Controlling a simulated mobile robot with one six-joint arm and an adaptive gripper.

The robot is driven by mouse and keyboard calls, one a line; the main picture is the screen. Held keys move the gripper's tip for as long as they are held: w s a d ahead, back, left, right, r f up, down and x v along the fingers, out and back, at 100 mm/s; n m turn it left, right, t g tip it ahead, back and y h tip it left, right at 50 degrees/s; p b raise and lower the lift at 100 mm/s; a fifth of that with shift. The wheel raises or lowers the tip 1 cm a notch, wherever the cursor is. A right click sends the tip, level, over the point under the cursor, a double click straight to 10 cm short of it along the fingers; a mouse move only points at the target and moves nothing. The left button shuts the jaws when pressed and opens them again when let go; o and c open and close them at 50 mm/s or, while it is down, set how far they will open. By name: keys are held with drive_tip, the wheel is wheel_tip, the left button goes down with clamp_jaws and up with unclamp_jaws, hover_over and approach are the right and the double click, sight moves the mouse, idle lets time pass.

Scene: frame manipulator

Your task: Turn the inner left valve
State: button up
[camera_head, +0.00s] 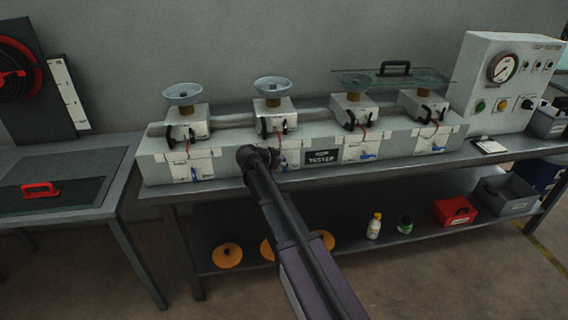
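A long grey-white tester bench unit (220,147) has several stations in a row, each with a small blue valve on its front face. At the second station from the left, the inner left valve (284,168) shows as a small blue spot just right of my arm, which partly covers that front panel. My gripper (256,157) is the dark end of the arm, in front of the unit and left of that valve. Its fingers are too small and dark to tell open from shut, and contact with the unit cannot be told.
Neighbouring blue valves sit at the outer left (194,173) and inner right (367,156). Black clamps (264,127) and cups (273,87) stand above. A glass lid (392,78) lies over the right two cups. A gauge box (504,90) stands at the right.

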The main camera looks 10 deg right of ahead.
drive_tip(key=shift+r+y+p, duration=0.1)
drive_tip(key=shift+y+p, duration=0.3)
drive_tip(key=shift+p, duration=0.15)
